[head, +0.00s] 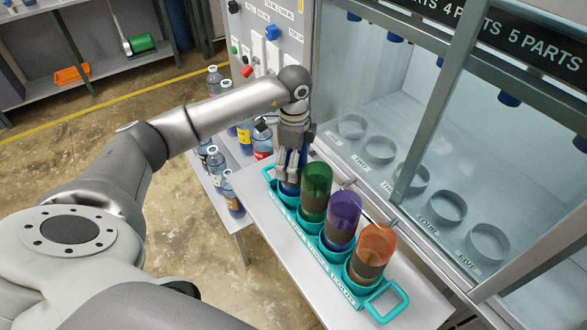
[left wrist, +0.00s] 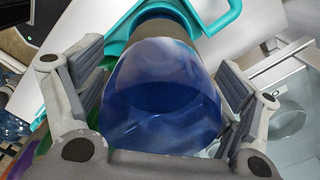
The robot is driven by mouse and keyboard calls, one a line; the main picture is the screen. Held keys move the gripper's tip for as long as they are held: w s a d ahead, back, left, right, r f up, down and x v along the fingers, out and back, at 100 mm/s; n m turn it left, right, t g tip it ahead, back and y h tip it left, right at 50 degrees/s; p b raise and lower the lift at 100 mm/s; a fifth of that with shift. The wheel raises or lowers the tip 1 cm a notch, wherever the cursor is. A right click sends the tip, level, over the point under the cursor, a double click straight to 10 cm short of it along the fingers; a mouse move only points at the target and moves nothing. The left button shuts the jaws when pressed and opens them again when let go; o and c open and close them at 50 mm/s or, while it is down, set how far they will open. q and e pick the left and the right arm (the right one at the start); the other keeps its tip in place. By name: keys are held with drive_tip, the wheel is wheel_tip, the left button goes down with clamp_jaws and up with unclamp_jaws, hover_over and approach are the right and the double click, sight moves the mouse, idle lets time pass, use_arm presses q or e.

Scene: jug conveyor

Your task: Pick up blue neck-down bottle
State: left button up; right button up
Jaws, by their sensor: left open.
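The blue neck-down bottle (left wrist: 162,105) stands at the far end slot of a teal rack (head: 325,272). In the head view my gripper mostly hides it, and a little blue shows below the fingers. My left gripper (head: 289,172) points down over it. In the left wrist view its fingers are open, one on each side of the bottle, with a small gap visible on the left side; contact on the right side is hard to tell. Green (head: 315,190), purple (head: 342,217) and orange (head: 373,252) neck-down bottles stand in the same rack. My right gripper is not in view.
The rack rests on a white table (head: 265,243). Several upright bottles (head: 231,195) stand on a shelf to the left. A control panel (head: 270,40) rises behind, and a glass-fronted cabinet with round holders (head: 445,207) is on the right.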

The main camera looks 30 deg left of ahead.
use_arm(q)
drive_tip(key=c, duration=1.1)
